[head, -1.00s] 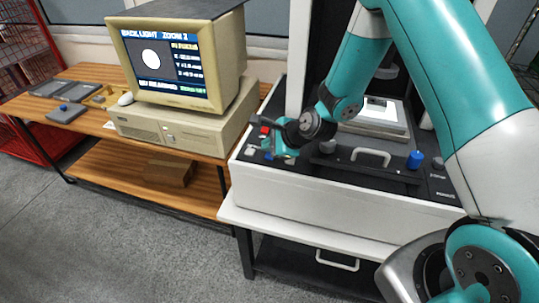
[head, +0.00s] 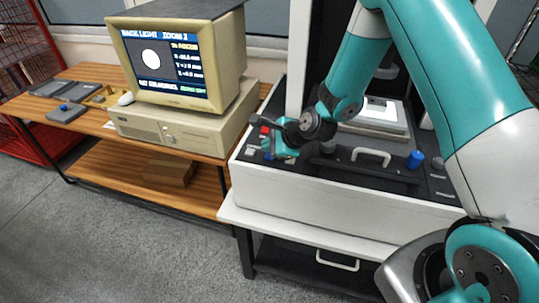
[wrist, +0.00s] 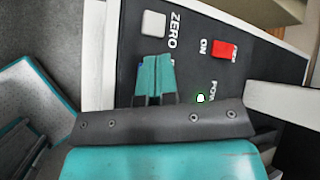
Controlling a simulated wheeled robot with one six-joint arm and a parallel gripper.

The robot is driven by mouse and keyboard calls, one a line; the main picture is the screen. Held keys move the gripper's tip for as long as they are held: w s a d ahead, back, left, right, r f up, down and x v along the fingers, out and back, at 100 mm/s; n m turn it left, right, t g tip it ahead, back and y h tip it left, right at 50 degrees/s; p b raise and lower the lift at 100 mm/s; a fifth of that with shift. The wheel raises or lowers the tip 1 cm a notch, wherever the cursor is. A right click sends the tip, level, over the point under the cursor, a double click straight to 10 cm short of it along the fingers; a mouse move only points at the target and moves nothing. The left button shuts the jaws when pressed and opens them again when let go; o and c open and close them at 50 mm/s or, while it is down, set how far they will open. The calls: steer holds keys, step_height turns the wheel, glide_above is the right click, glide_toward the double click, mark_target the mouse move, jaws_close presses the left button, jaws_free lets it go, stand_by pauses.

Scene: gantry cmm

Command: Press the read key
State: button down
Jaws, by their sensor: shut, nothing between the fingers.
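My gripper (head: 270,151) is shut and empty, low over the left end of the machine's black control panel. In the wrist view its teal fingertips (wrist: 153,62) point at the panel, just below a white key (wrist: 153,24) marked ZERO. No READ label is visible, and I cannot tell whether the fingertips touch the blue key.
A blue knob (head: 414,159) and a white handle (head: 371,155) stand farther right. A monitor (head: 178,60) shows a white disc and text.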

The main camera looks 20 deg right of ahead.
steer(key=shift+f, duration=0.15)
steer(key=shift+f, duration=0.3)
steer(key=shift+f+b, duration=0.35)
steer(key=shift+b, duration=0.15)
stand_by(0.4)
steer(key=shift+r, duration=0.15)
steer(key=shift+r+p, duration=0.65)
steer(key=shift+p, duration=0.1)
steer(key=shift+r, duration=0.1)
step_height(320, 180, up, 5)
steer(key=p, duration=0.4)
stand_by(0.7)
